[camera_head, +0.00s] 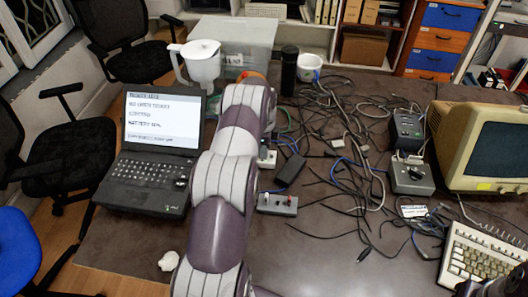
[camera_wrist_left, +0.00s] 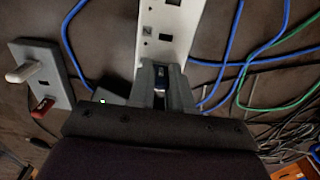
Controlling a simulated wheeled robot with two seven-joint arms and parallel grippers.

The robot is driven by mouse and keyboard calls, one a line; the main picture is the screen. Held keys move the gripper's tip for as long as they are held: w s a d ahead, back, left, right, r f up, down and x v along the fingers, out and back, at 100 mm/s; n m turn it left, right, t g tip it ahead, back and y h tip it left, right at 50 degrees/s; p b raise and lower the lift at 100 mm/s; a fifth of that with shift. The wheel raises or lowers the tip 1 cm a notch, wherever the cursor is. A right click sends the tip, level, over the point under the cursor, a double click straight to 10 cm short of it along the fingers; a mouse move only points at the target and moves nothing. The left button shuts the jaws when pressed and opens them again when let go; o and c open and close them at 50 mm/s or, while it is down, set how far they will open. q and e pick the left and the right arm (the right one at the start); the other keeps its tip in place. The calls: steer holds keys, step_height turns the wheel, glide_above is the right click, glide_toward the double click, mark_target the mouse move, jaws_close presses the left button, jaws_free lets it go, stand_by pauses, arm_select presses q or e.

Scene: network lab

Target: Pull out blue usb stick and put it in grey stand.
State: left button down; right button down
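My left gripper (camera_wrist_left: 161,75) is over the white port strip (camera_wrist_left: 169,28) in the left wrist view. Its fingers are close together on a small blue and metal stick (camera_wrist_left: 160,79), the blue usb stick, at the strip's near end. The fingers hide most of the stick. The grey stand (camera_wrist_left: 28,62) lies to the left in the wrist view, with a white stick and a red stick in it. In the head view the grey stand (camera_head: 277,207) is right of my arm, which hides the gripper. A dark part at the lower right edge seems to be my right gripper (camera_head: 497,284).
Loose cables (camera_head: 345,125) cover the table's middle and right. A laptop (camera_head: 155,150) is left of my arm. A white jug (camera_head: 201,62) and a mug (camera_head: 308,68) stand behind. A monitor (camera_head: 485,145) and keyboard (camera_head: 482,258) are at right. The front middle is clear.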

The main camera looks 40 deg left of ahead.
arm_select(q)
steer(key=shift+r, duration=0.1)
steer(key=shift+r+p, duration=2)
steer(key=shift+r, duration=0.95)
steer(key=shift+r+p, duration=1.35)
steer(key=shift+r, duration=0.65)
